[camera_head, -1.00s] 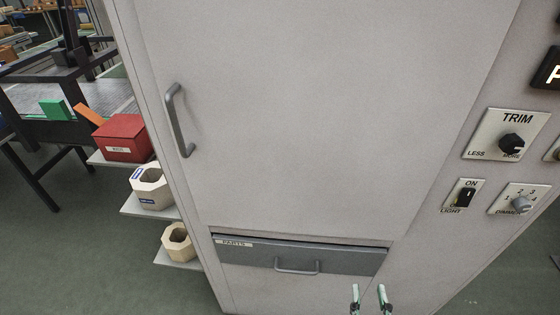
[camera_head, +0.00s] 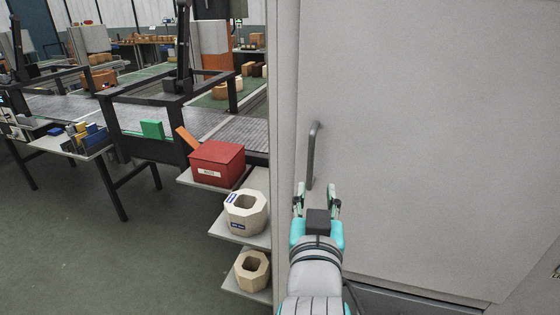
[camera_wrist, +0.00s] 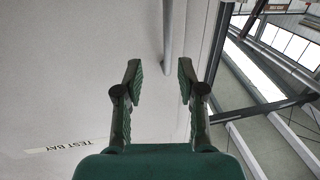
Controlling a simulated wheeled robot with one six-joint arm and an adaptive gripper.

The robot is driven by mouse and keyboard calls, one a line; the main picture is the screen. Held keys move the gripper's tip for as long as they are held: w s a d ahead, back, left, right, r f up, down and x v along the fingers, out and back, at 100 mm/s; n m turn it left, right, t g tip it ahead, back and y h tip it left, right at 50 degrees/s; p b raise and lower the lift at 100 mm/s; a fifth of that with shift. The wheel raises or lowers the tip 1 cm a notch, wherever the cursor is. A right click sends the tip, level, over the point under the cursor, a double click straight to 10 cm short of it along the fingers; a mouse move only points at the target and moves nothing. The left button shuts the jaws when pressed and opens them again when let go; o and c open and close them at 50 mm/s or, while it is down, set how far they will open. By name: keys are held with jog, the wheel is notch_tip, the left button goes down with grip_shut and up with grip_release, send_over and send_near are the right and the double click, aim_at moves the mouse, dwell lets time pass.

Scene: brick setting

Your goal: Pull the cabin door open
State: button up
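The cabin door (camera_head: 430,130) is a large flat grey panel. It looks closed in the head view. Its handle (camera_head: 313,155) is a grey upright bar near the door's left edge. My gripper (camera_head: 317,192) is just below the handle, with its fingers apart and nothing held. In the wrist view the handle (camera_wrist: 167,45) runs down from the top edge, and its visible end lies about midway between the open fingertips (camera_wrist: 160,72). I cannot tell whether the fingers touch the bar or how far they are from it in depth.
Left of the cabin, small shelves hold a red box (camera_head: 217,162) and two pale octagonal blocks, one above the other (camera_head: 247,212), (camera_head: 252,270). A dark-framed table (camera_head: 150,110) stands behind. Green floor (camera_head: 100,260) is clear at the lower left. A "TEST BAY" label (camera_wrist: 57,147) shows on the panel.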

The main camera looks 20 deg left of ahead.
aim_at(311, 162)
jog(key=w+a, duration=0.1)
jog(key=w, duration=0.2)
jog(key=w+a, duration=0.1)
jog(key=w, duration=0.3)
jog(key=w+a, duration=0.1)
jog(key=w, duration=0.2)
jog(key=shift+w+r, duration=0.15)
jog(key=shift+r, duration=0.25)
grip_shut()
